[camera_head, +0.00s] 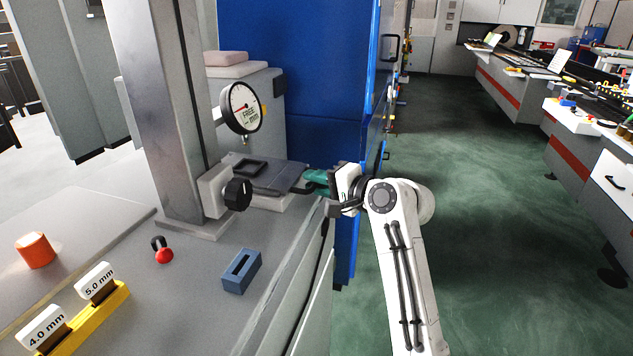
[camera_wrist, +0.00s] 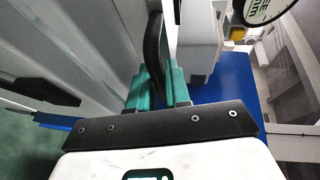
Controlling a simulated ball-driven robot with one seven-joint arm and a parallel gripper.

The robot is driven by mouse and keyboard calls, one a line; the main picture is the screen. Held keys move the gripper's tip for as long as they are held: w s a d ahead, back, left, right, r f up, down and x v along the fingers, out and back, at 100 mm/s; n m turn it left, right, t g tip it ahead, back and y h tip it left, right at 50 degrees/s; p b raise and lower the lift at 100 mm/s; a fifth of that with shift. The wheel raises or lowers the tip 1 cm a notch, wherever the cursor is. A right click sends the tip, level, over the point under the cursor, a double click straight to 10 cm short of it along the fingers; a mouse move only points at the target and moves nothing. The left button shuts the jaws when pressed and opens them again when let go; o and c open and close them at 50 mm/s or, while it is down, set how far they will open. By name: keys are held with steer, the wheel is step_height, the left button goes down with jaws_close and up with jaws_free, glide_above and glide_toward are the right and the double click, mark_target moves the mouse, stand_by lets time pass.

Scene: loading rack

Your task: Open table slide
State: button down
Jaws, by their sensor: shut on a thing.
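The table slide (camera_head: 272,176) is a dark flat plate with a raised square frame, low beside the grey column and below the dial gauge. My gripper (camera_head: 314,180), with teal fingers, is at its right-hand end. In the wrist view my gripper (camera_wrist: 158,88) has its two teal fingers closed on a dark curved handle (camera_wrist: 153,45). The fingers hide where the handle joins the slide in the head view. How far the slide stands out is hard to tell.
A dial gauge (camera_head: 241,107) and a black knob (camera_head: 237,193) are close to the slide. A blue slotted block (camera_head: 241,271), a red-knobbed lever (camera_head: 163,251) and a yellow gauge holder (camera_head: 92,318) are on the grey bench. A blue cabinet (camera_head: 297,62) stands behind. Green floor (camera_head: 480,230) is open at right.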

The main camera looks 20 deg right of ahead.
steer(key=shift+f, duration=0.1)
stand_by(0.3)
steer(key=s+d+p, duration=0.4)
steer(key=s+d, duration=0.3)
steer(key=d, duration=0.3)
steer(key=shift+s+d, duration=0.15)
steer(key=shift+s, duration=0.1)
steer(key=c, duration=1.2)
jaws_free()
steer(key=shift+o, duration=0.2)
steer(key=b+v, duration=0.1)
steer(key=v, duration=0.9)
steer(key=shift+s+d, duration=0.2)
steer(key=shift+s, duration=0.05)
